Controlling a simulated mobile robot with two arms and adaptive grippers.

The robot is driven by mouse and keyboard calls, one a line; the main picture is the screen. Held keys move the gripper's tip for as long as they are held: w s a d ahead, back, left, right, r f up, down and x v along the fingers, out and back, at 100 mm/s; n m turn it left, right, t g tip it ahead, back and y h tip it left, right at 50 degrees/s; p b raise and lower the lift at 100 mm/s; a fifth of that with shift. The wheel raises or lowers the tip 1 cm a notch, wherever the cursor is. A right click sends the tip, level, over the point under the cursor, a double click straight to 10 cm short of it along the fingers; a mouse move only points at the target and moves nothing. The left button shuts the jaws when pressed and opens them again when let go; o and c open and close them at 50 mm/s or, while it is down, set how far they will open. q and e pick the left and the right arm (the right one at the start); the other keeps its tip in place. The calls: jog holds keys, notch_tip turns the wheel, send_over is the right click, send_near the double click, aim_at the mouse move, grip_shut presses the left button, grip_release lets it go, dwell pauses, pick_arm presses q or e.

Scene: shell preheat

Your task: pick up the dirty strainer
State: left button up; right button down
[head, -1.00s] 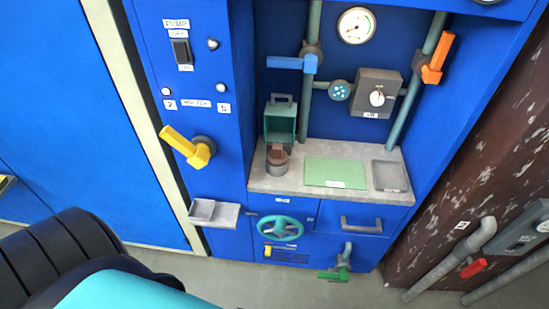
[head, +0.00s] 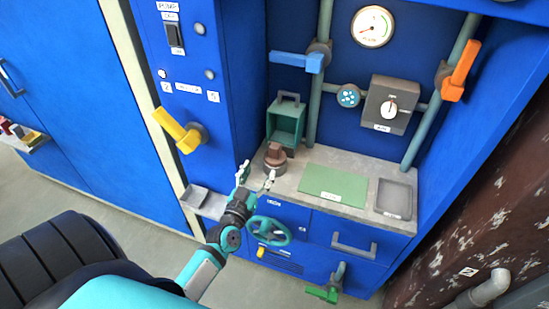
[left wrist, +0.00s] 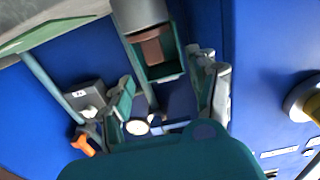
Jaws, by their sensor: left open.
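The dirty strainer appears to be the brown piece (head: 275,152) at the grey round cylinder (head: 274,166), on the left end of the grey counter, in front of an open green box (head: 287,122). I cannot tell whether brown and grey are one piece. My left gripper (head: 257,176) is open and empty at the counter's front left edge, just short of the cylinder. In the left wrist view the brown piece (left wrist: 155,46) and grey cylinder (left wrist: 140,13) show beyond and between the spread fingers (left wrist: 165,95). My right gripper is not in view.
A green mat (head: 333,188) and a grey tray (head: 394,198) lie on the counter to the right. A teal handwheel (head: 268,231) is below my left gripper. A yellow handle (head: 178,130) and a small grey ledge tray (head: 193,195) are on the left.

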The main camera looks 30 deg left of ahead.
aim_at(273, 152)
pick_arm(q)
jog(key=x, duration=0.5)
jog(key=shift+w+d, duration=0.15)
jog(key=shift+w, duration=0.85)
jog(key=x, duration=0.3)
jog(key=shift+w+d+r, duration=0.15)
jog(key=shift+w+r, duration=0.05)
jog(key=shift+w, duration=0.15)
jog(key=shift+w+f, duration=0.1)
jog(key=shift+w, duration=0.4)
jog(key=shift+s, duration=0.1)
jog(key=shift+c, duration=0.8)
grip_shut()
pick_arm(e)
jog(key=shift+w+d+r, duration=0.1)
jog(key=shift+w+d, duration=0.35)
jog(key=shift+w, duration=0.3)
